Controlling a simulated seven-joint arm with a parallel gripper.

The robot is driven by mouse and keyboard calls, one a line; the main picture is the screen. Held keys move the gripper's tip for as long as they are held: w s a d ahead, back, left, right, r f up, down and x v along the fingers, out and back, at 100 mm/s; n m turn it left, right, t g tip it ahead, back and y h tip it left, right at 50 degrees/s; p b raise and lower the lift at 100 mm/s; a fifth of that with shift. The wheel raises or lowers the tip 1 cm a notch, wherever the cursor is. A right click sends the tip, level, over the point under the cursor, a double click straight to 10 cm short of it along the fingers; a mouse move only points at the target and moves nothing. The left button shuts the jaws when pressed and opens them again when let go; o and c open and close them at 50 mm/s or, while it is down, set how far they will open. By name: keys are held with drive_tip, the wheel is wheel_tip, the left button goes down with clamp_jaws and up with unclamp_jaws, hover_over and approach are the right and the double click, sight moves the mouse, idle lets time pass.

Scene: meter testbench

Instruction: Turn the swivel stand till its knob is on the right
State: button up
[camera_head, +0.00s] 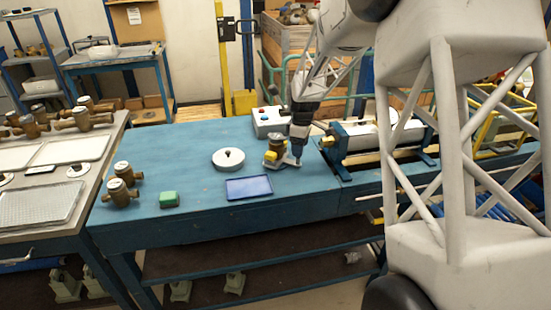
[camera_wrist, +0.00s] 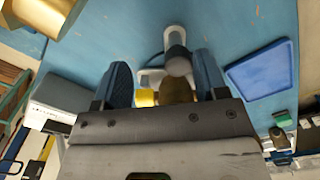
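The swivel stand (camera_head: 282,164) is a small pale base on the blue bench, carrying a brass meter with a yellow top (camera_head: 272,152). A grey rounded knob (camera_wrist: 178,60) rises from the stand's pale bracket in the wrist view. In the head view the knob side lies to the right and slightly nearer than the meter, partly hidden by my gripper (camera_head: 297,152). My gripper also shows in the wrist view (camera_wrist: 165,80), with its two blue fingers apart. The knob appears between the finger lines, closer to the right finger. I cannot tell whether either finger touches it.
A round white disc with a dark centre (camera_head: 228,159) and a blue tray (camera_head: 249,187) lie left of the stand. A white box with buttons (camera_head: 270,121) stands behind it. The clamp rig (camera_head: 360,142) is close on the right. A green block (camera_head: 169,199) and brass meters (camera_head: 120,192) sit farther left.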

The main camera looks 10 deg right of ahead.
drive_tip(key=shift+w+d, duration=0.1)
drive_tip(key=shift+w, duration=0.05)
drive_tip(key=shift+w+d, duration=0.15)
drive_tip(key=shift+w, duration=0.3)
drive_tip(key=shift+w+d, duration=0.1)
drive_tip(key=shift+w, duration=0.2)
idle(0.4)
drive_tip(key=shift+w+d, duration=0.1)
drive_tip(key=shift+w, duration=0.25)
drive_tip(key=o, duration=0.4)
drive_tip(key=shift+o, duration=0.2)
drive_tip(key=shift+r, duration=0.15)
